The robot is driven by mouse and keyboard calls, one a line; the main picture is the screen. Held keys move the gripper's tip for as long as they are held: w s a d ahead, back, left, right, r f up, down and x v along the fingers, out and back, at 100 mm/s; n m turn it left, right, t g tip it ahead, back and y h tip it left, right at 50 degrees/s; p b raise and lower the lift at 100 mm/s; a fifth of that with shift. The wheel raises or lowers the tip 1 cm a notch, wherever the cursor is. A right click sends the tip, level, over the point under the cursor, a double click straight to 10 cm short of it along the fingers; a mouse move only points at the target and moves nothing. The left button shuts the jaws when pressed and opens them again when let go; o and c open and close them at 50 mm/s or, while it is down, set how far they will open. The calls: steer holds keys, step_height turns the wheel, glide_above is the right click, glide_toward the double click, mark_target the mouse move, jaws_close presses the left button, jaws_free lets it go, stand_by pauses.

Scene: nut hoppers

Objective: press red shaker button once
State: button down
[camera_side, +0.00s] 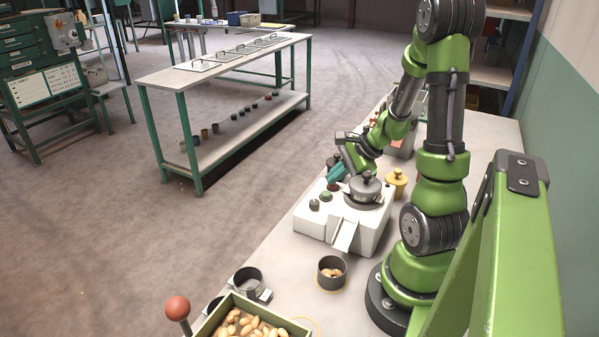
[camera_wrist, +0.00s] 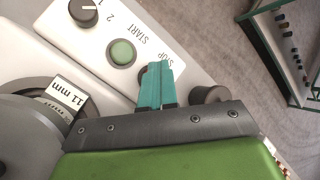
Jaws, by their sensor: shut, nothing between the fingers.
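The white shaker box (camera_side: 321,224) stands on the bench in the side view. Its green button (camera_side: 326,196) also shows in the wrist view (camera_wrist: 122,52), with START printed beside it. The word STOP is printed next to it, and a dark round edge (camera_wrist: 144,74) shows there, mostly covered by my fingers; I cannot make out its red colour. My gripper (camera_side: 336,173) is shut and empty, its teal fingers over the STOP button's place in the wrist view (camera_wrist: 161,80). I cannot tell whether the tips touch the button.
A dark knob (camera_wrist: 83,10) sits beyond the green button. A round grey sieve unit (camera_side: 365,188) tops the box and a chute (camera_side: 343,236) leaves its front. A dark cup of nuts (camera_side: 331,272) and a nut crate (camera_side: 292,323) stand nearer.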

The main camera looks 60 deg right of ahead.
mark_target(335, 185)
steer(key=shift+r, duration=0.95)
step_height(335, 185, up, 5)
stand_by(0.4)
stand_by(0.4)
